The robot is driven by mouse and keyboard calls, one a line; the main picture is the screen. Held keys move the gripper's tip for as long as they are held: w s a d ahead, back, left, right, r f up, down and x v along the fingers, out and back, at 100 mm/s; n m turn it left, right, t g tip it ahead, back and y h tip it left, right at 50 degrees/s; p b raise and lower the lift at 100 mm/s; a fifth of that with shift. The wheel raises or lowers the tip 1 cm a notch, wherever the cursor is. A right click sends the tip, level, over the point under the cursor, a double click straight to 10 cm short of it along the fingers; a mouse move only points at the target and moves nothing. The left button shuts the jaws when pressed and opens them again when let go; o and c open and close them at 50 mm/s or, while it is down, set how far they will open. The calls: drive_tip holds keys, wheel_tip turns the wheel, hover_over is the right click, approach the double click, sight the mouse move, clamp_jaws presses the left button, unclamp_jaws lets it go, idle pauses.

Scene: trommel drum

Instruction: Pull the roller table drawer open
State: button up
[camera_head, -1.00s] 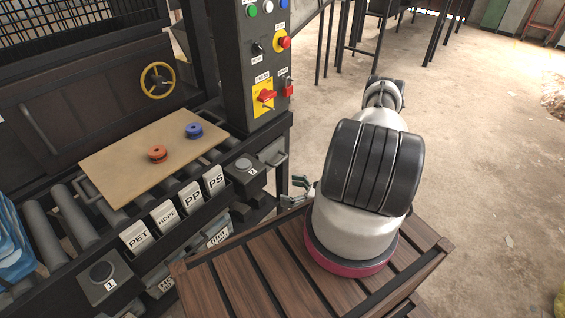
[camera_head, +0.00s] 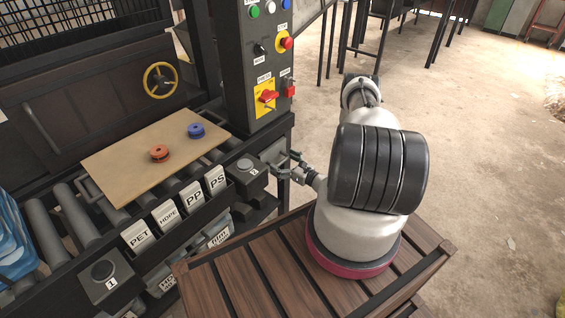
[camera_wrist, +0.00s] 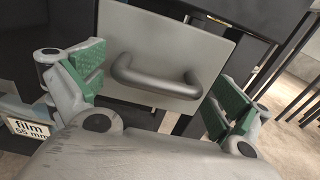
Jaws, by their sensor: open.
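The drawer front (camera_wrist: 175,38) is a light grey panel in the wrist view, with a dark grey bow handle (camera_wrist: 152,84) across it. My gripper (camera_wrist: 158,88) is open, with one green-padded finger on each side of the handle. The handle lies between the fingers and I see no contact. In the head view my gripper (camera_head: 285,167) is at the right end of the roller table (camera_head: 60,212), by the handle there. The fingers partly cover the handle in that view.
A board (camera_head: 120,165) with an orange puck (camera_head: 159,153) and a blue puck (camera_head: 196,131) lies on the rollers. A control column (camera_head: 255,75) stands just behind the gripper. Open floor lies to the right.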

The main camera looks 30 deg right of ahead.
drive_tip(key=shift+c, duration=0.2)
drive_tip(key=c, duration=1.2)
drive_tip(key=v, duration=1.9)
drive_tip(key=shift+s+r, duration=0.2)
drive_tip(key=shift+d, duration=0.1)
drive_tip(key=o, duration=1.2)
drive_tip(key=shift+o, duration=0.2)
drive_tip(key=v, duration=1.2)
drive_tip(key=shift+f, duration=0.1)
